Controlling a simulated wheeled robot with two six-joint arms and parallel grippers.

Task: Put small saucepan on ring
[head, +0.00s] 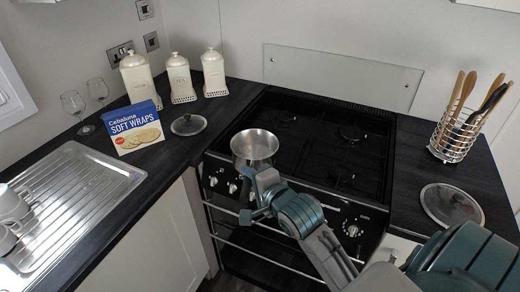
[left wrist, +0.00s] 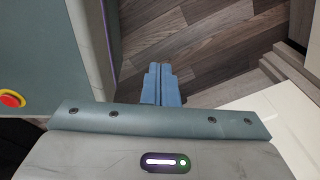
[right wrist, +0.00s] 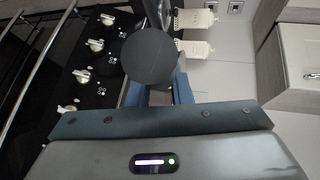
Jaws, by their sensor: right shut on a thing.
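The small saucepan (head: 254,147) is silver and open-topped, and appears upright at the front left edge of the black hob (head: 312,140) in the head view. Its dark round base (right wrist: 149,56) faces the right wrist camera, so it is held up above the cooker front. My right gripper (head: 258,196) is shut on the saucepan, on its near side; the handle is mostly hidden by the fingers. Hob rings show at back left (head: 287,117), back right (head: 352,133) and front right (head: 341,175). My left gripper (left wrist: 160,86) is shut and empty above the floor.
Glass lids lie on the left worktop (head: 188,125) and right worktop (head: 452,204). A wraps box (head: 134,128), cream canisters (head: 180,78) and wine glasses (head: 73,104) stand left. A utensil basket (head: 455,135) stands right. Control knobs (right wrist: 82,76) line the cooker front.

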